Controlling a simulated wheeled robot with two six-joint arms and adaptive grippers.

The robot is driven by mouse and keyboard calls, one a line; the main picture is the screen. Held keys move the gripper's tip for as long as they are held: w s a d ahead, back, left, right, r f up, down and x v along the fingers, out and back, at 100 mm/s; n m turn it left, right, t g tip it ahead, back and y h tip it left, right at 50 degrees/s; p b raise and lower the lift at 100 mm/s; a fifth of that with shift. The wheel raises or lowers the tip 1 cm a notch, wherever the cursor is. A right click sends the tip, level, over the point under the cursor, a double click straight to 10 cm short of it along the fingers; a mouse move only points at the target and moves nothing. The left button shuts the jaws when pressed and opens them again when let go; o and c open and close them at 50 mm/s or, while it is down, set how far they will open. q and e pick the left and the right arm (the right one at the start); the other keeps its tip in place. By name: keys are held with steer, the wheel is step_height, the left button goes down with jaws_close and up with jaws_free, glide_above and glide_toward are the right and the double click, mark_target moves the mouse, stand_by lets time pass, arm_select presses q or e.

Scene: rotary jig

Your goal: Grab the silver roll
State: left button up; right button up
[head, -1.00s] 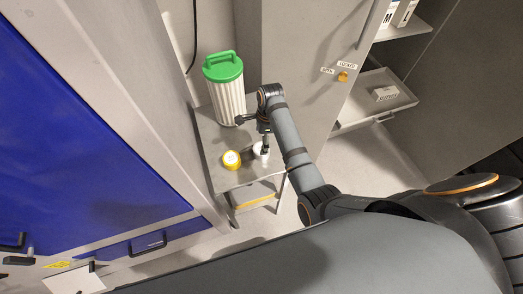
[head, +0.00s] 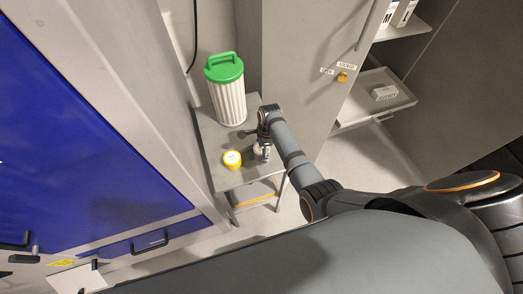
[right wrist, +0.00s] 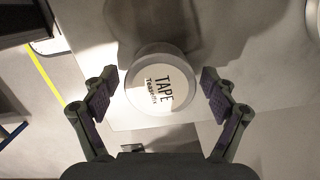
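The silver roll (right wrist: 160,82) is a pale round roll with a white face that reads "TAPE", in the middle of the right wrist view. In the head view the roll (head: 258,149) shows partly, behind my right gripper (head: 265,153), on the small side table. In the right wrist view my right gripper (right wrist: 162,90) is open, with one finger on each side of the roll and a gap on both sides. My left gripper is out of view.
A white ribbed canister with a green lid (head: 226,88) stands at the back of the side table (head: 222,178). A grey cabinet (head: 297,60) rises close on the right. A blue-panelled machine (head: 85,150) is on the left.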

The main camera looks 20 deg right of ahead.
steer(key=c, duration=1.1)
steer(key=shift+r, duration=0.1)
